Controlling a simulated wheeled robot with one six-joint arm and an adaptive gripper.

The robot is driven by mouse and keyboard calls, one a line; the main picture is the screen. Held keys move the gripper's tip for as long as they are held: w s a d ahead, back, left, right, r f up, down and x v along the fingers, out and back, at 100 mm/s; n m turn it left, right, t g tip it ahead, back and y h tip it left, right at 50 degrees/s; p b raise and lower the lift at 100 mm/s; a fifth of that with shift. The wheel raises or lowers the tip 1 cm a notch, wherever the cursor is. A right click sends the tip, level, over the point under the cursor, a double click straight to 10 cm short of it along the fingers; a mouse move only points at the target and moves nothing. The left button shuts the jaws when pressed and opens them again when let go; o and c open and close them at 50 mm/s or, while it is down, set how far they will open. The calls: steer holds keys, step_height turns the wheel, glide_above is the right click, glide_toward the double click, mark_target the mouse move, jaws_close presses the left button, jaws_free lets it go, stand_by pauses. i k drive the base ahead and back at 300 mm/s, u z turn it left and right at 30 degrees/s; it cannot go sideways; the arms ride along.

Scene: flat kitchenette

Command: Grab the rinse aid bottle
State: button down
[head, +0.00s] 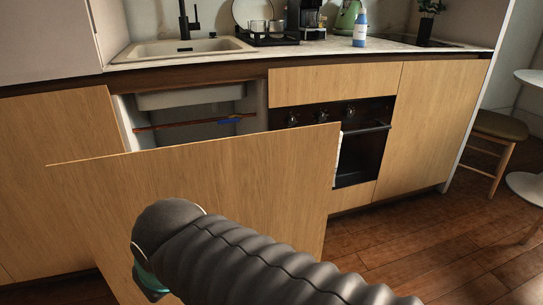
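A small blue and white bottle (360,28), which looks like the rinse aid bottle, stands upright on the countertop (393,47) in the head view. It is near the front edge, above the oven, and nothing touches it that I can see. My arm in its dark ribbed sleeve crosses the bottom of the view, well below and in front of the bottle. My gripper itself does not show.
A wooden front panel (200,190) stands tilted out below the sink (180,47), between me and the cabinets. A green kettle-like object (347,18) is just behind the bottle, left of it. A dish rack (268,38) is further left.

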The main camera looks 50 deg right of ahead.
mark_target(361, 24)
steer(key=z, duration=3.3)
steer(key=i, duration=3.05)
steer(key=u, duration=3.75)
